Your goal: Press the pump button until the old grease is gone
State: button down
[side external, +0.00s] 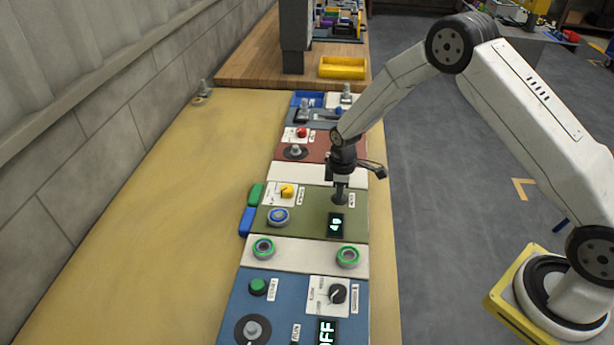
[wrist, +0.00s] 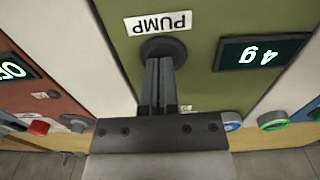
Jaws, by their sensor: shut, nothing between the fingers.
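The dark round pump button (wrist: 163,46) sits on a green panel (wrist: 215,22), beside a white PUMP label (wrist: 158,22) that appears upside down in the wrist view. My gripper (wrist: 159,62) is shut and empty, with its fingertips over the button and hiding part of it. I cannot tell whether they touch it or how far it is pressed. In the side view my gripper (side external: 340,199) points down at the right part of the green panel (side external: 312,203). A small display (side external: 336,225) beside it reads 4g, clearer in the wrist view (wrist: 262,52). No grease can be made out.
The green panel also carries a yellow knob (side external: 287,191) and a blue button (side external: 278,216). A red panel (side external: 318,148) lies behind and a blue panel (side external: 290,290) in front. Green and blue blocks stand at the panel's left. The tan table at left (side external: 150,230) is mostly clear.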

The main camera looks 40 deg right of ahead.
jog(key=shift+s+f, duration=0.4)
jog(key=shift+f, duration=0.05)
notch_tip(320, 180, up, 15)
jog(key=shift+w+f, duration=0.2)
jog(key=shift+w, duration=0.2)
dwell(0.3)
dwell(0.6)
jog(key=s+a+r+m+t, duration=0.1)
jog(key=s+m, duration=0.8)
jog(key=s, duration=1.2)
notch_tip(320, 180, up, 2)
jog(key=shift+a+r+t, duration=0.1)
jog(key=shift+a+t, duration=0.1)
jog(key=shift+t, duration=0.5)
